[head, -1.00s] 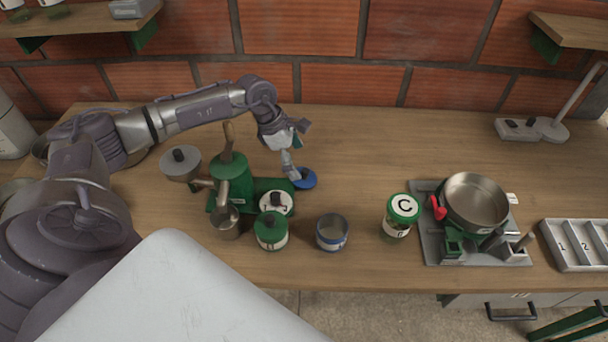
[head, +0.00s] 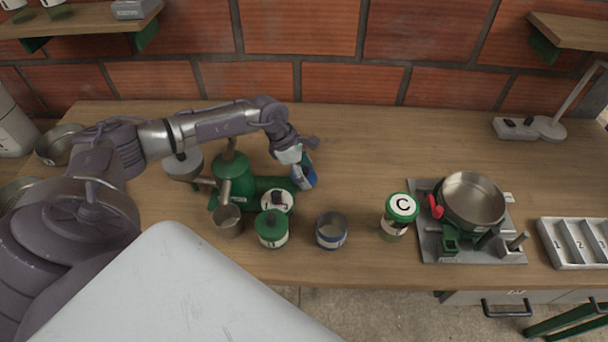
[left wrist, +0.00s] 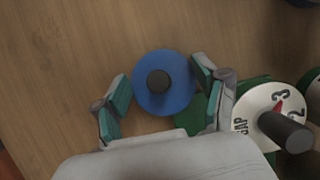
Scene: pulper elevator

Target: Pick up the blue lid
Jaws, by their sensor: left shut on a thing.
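The blue lid (head: 309,181) is a round disc at the centre of the head view, just right of the green machine. In the left wrist view the lid (left wrist: 172,97) shows its dark round knob (left wrist: 158,82) toward the camera. My left gripper (head: 300,171) is shut on the lid, with a teal-padded finger on each side of it in the left wrist view (left wrist: 162,97). In the head view the lid looks tilted; whether it is clear of the table is hard to tell. My right gripper is not in view.
A green machine (head: 231,182) with a numbered dial (left wrist: 270,112) stands close left of the lid. A pan (head: 472,200) is at right.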

